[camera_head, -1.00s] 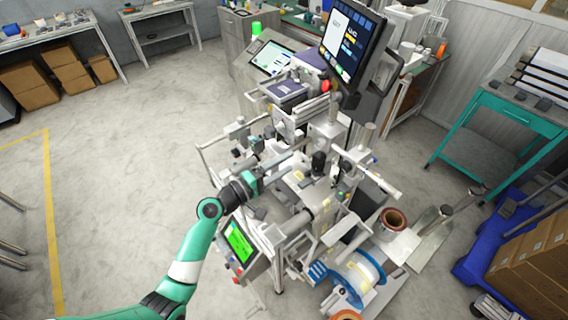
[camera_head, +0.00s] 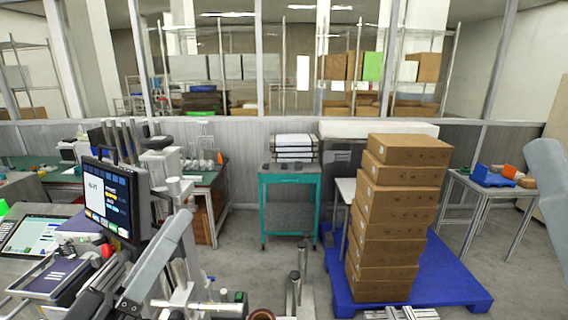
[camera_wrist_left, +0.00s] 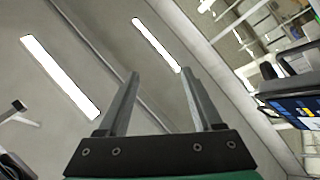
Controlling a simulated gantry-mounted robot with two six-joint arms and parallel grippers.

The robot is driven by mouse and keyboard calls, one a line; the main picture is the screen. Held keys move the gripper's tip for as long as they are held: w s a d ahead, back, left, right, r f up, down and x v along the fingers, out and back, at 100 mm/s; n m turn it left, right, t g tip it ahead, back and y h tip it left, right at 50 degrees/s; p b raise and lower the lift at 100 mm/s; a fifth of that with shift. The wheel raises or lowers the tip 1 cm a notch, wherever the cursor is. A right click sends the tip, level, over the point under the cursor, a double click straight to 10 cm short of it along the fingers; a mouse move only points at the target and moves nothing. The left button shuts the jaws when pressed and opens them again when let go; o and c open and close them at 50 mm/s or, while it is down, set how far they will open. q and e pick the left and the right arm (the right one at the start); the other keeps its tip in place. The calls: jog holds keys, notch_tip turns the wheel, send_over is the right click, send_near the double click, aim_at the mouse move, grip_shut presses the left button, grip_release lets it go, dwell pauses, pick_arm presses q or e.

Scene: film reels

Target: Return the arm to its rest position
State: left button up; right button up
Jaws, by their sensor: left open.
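My left gripper (camera_head: 152,258) shows in the head view as grey, slanted finger parts at the lower left, in front of the machine. In the left wrist view its two long grey fingers (camera_wrist_left: 158,92) stand apart with nothing between them, against the ceiling with its strip lights. The green arm behind it is mostly out of the head view. A blurred grey shape (camera_head: 550,185) at the right edge is too close to make out. My right gripper is not seen.
A machine with a monitor (camera_head: 110,195) and a tablet screen (camera_head: 32,237) stands at the left. A teal table (camera_head: 290,179) stands at the back. A tall stack of cardboard boxes (camera_head: 392,225) rests on a blue pallet (camera_head: 455,285). Grey floor lies between.

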pick_arm(q)
jog(key=s+a+r+m+t+y, duration=0.2)
jog(key=s+r+m+t+y, duration=0.25)
jog(key=s+r, duration=0.75)
notch_tip(320, 180, up, 23)
jog(key=w+a+y+p, duration=0.1)
jog(key=y+p, duration=0.1)
jog(key=p, duration=2)
jog(key=shift+w+t+p, duration=0.25)
jog(key=shift+t+p, duration=0.1)
jog(key=shift+p, duration=0.05)
